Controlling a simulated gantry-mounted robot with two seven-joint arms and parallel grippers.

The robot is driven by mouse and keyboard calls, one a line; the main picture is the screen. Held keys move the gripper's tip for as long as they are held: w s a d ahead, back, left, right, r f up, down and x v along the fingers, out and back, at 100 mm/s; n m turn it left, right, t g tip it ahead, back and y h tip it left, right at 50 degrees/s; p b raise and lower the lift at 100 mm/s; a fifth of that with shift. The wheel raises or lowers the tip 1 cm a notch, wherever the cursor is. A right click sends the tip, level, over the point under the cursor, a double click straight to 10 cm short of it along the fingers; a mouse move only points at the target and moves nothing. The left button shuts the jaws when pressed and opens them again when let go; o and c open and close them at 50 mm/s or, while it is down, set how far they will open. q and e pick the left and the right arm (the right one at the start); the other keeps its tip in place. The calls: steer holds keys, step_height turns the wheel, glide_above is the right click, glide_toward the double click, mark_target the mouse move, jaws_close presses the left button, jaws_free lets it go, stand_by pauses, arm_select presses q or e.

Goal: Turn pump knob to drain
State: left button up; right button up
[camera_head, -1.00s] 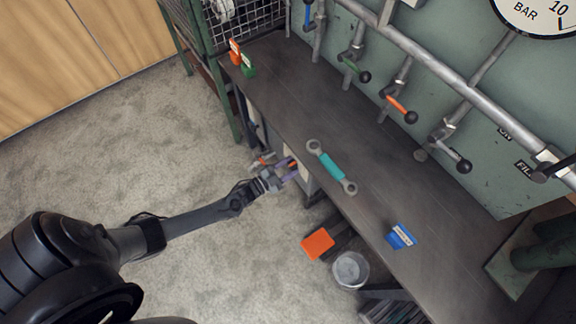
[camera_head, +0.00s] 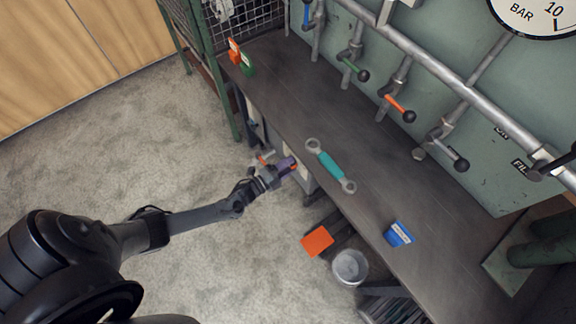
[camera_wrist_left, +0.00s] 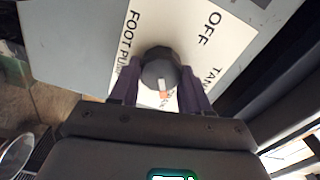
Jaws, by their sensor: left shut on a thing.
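The pump knob (camera_wrist_left: 160,72) is a dark round knob with a light and orange pointer mark, in the middle of the left wrist view. It sits on a white label plate (camera_wrist_left: 215,48) with the words "OFF", "FOOT PU…" and "TAN…"; the rest of the lettering is hidden. My left gripper (camera_wrist_left: 160,88) has its purple fingers on both sides of the knob, shut on it. In the head view my left gripper (camera_head: 288,165) is at the panel under the bench's front edge, and the knob is mostly hidden there. My right gripper is not in view.
A bench (camera_head: 290,110) carries a teal-handled wrench (camera_head: 330,165), a blue box (camera_head: 399,234), and orange and green boxes at its far left. Valve levers line the wall behind. A bucket (camera_head: 350,267) and an orange item (camera_head: 317,241) are below the bench.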

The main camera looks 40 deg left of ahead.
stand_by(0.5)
arm_select(q)
steer(key=o, duration=1.1)
steer(key=shift+c, duration=0.2)
steer(key=p+v, duration=0.3)
steer(key=v, duration=0.8)
steer(key=shift+p, duration=0.3)
steer(key=shift+w, duration=0.1)
